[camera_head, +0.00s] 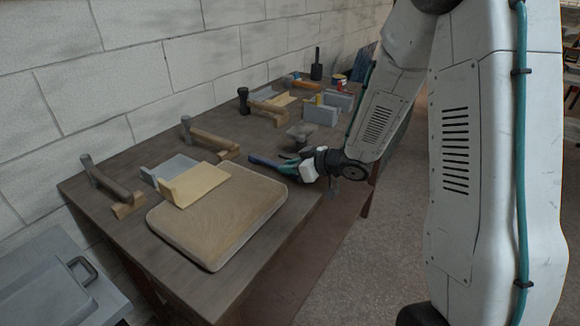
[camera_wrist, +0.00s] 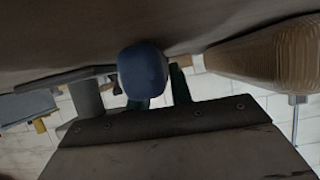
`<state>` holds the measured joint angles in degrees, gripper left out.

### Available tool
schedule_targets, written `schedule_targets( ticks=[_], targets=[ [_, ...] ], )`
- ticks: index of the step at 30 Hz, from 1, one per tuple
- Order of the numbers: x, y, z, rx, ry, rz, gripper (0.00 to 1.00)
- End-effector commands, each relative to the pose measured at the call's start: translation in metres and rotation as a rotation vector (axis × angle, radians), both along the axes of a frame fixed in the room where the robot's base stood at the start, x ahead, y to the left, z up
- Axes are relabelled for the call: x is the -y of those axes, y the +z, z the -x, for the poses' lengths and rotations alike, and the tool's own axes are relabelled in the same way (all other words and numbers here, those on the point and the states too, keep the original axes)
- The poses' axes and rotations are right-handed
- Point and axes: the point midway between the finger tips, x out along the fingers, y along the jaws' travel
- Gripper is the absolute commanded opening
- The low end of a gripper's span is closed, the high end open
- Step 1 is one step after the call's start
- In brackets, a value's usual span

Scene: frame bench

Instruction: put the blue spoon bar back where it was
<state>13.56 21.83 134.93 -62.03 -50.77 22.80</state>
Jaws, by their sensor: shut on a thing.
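The blue spoon bar (camera_head: 262,162) is a dark blue bar that juts left from my gripper (camera_head: 286,164), low over the bench (camera_head: 190,268). I cannot tell whether the bar touches the bench top. In the wrist view the bar (camera_wrist: 143,69) shows nearly end-on as a rounded blue end. My gripper (camera_wrist: 162,92) is shut on it, with green fingers around it. The part of the bar between the fingers is hidden.
Hammers on wooden rests (camera_head: 112,185) line the wall side. Grey blocks (camera_head: 322,114) and small tins stand farther back. A grey case (camera_head: 55,285) is at lower left.

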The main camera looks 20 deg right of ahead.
Motion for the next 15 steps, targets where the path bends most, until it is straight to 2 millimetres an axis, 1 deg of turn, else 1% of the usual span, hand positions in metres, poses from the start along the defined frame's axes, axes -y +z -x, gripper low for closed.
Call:
schedule_targets(
  ticks=[2, 3, 5, 6, 15],
  targets=[
    [0.0001, -0.0020, -0.0001, -0.001, 0.000, -0.001, 0.00],
    [0.0000, -0.0029, 0.0000, -0.001, 0.000, -0.001, 0.24],
    [0.0000, -0.0025, 0.0000, 0.000, 0.000, 0.000, 0.41],
    [0.0000, -0.0023, 0.0000, 0.000, 0.000, 0.000, 0.43],
    [-0.0001, 0.0000, -0.0001, 0.001, 0.000, 0.001, 0.43]
  ],
)
